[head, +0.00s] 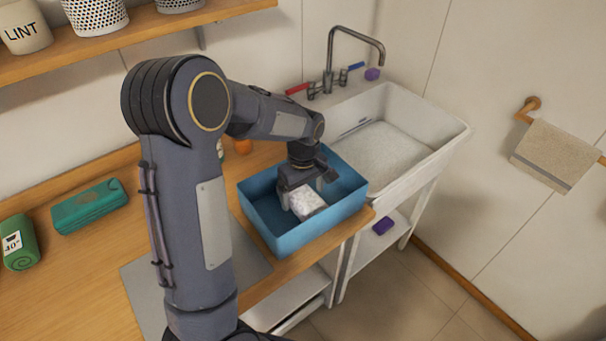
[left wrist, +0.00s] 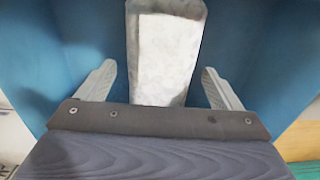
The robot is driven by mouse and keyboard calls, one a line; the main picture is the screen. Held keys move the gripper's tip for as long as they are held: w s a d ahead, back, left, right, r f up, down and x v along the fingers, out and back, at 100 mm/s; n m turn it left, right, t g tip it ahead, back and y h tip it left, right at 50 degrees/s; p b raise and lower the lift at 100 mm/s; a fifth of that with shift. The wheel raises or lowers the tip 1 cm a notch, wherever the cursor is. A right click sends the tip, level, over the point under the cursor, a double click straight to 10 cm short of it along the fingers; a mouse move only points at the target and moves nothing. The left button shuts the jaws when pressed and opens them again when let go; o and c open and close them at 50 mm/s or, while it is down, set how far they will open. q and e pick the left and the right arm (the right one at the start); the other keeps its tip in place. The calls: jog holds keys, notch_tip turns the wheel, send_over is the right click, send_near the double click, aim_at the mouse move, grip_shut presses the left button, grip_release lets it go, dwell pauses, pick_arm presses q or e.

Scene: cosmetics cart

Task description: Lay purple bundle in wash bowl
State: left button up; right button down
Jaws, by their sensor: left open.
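The blue rectangular tub (head: 281,238), which looks like the wash bowl, stands on the wooden counter beside the sink. A white mottled block or bundle (head: 308,203) lies inside it. My left gripper (head: 303,191) points down into the tub, open. In the left wrist view its two fingers (left wrist: 158,72) stand apart on either side of the white block (left wrist: 163,60), with gaps on both sides. A small purple bundle (head: 384,226) lies on the low shelf under the sink. Another small purple thing (head: 372,74) sits on the sink's back ledge. My right gripper is out of view.
The white sink (head: 436,136) with a tap (head: 329,75) is right of the tub. A teal bundle (head: 90,206) and a green roll (head: 18,243) lie on the counter at left. A towel (head: 555,156) hangs on the right wall. A wall shelf (head: 130,36) is above.

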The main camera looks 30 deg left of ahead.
aim_at(303, 193)
pick_arm(q)
notch_tip(303, 193, up, 9)
jog(key=s+d+r+m+t+h, duration=0.1)
jog(key=s+m, duration=0.4)
jog(key=s, duration=0.6)
jog(key=s+d+r+m+t+h, duration=0.1)
jog(key=s+d+m+t, duration=0.3)
jog(key=s, duration=0.7)
jog(key=d+m+h, duration=0.1)
jog(key=d+m, duration=0.1)
jog(key=shift+m+t+h, duration=0.3)
jog(key=shift+h, duration=0.1)
jog(key=shift+s+d, duration=0.1)
dwell(0.4)
